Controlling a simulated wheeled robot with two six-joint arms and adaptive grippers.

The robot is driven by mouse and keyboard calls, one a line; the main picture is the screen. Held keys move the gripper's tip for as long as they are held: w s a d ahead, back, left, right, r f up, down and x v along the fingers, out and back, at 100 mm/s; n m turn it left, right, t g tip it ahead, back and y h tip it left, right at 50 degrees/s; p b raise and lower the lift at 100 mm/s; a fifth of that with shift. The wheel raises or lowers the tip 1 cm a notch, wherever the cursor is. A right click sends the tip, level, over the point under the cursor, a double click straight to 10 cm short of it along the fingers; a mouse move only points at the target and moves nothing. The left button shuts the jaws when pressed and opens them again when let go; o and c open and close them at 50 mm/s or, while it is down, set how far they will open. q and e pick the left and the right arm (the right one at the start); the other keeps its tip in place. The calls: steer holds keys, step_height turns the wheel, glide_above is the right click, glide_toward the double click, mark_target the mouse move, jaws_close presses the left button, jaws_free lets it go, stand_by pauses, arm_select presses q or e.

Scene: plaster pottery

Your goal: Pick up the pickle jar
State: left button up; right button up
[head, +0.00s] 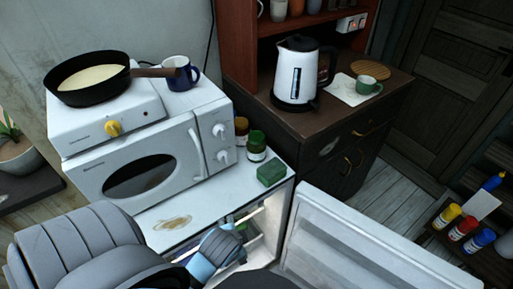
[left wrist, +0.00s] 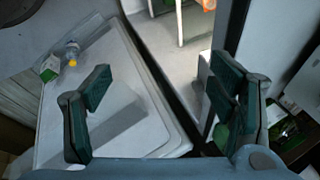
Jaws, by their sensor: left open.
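A small jar with a dark green lid (head: 257,146), which looks like the pickle jar, stands upright on the white fridge top, right of the microwave. My left arm comes in from the lower left, and its gripper (head: 217,250) is in front of the open fridge, below and nearer than the jar. In the left wrist view my left gripper (left wrist: 160,92) is open, its two dark green finger pads wide apart with nothing between them. I cannot make out the jar in that view. My right gripper is not in view.
A green block (head: 271,174) lies close to the jar, and another jar (head: 241,130) stands behind it. The microwave (head: 150,165) stands to the left. The open fridge door (head: 365,240) extends to the right. A kettle (head: 297,75) stands on the brown cabinet.

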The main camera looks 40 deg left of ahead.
arm_select(q)
steer(key=w+a+r+m+t+y, duration=0.25)
steer(key=w+a+r+m, duration=0.2)
steer(key=w+m, duration=0.45)
steer(key=m+t+y, duration=0.2)
steer(key=m+y, duration=0.2)
steer(key=m, duration=0.7)
glide_toward(257, 140)
steer(key=shift+m+y, duration=0.25)
steer(key=shift+m, duration=0.25)
steer(key=b+x, duration=0.3)
steer(key=x, duration=0.9)
steer(key=shift+w+d+f, duration=0.15)
steer(key=shift+f, duration=0.05)
steer(key=shift+w, duration=0.15)
jaws_close()
